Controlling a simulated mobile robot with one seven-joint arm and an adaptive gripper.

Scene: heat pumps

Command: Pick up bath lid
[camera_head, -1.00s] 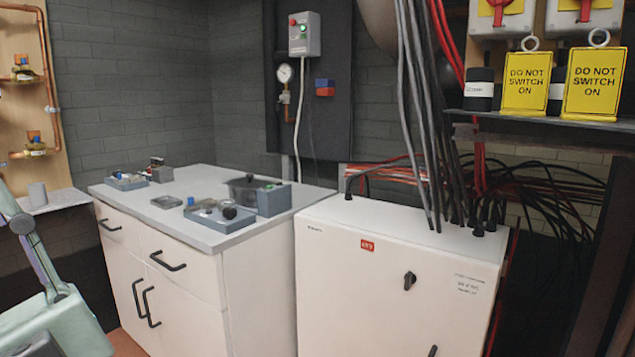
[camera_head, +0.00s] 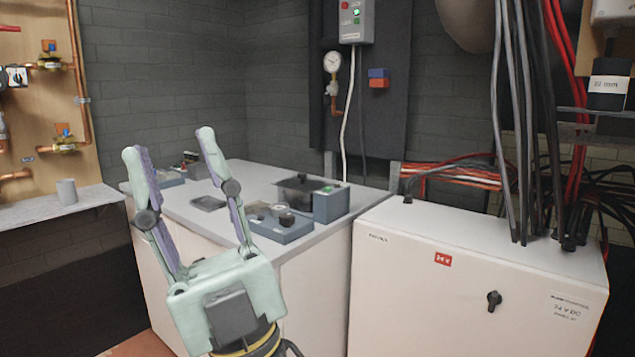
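A dark lid with a small knob (camera_head: 302,182) appears to be the bath lid. It sits on top of a grey-blue bath box (camera_head: 334,205) at the back right of the white counter. My gripper (camera_head: 168,146) is at the left of centre, in front of the counter. Its two pale green fingers point up and are spread wide, with nothing between them. It is apart from the lid, to its left and nearer the camera. One finger and the gripper body hide part of the counter.
A grey-blue instrument with a black knob (camera_head: 281,221) sits just in front of the bath. A small dark flat piece (camera_head: 208,203) lies on the counter (camera_head: 243,178). A white cabinet (camera_head: 440,290) with hanging cables stands right. A shelf with a grey cup (camera_head: 67,191) is left.

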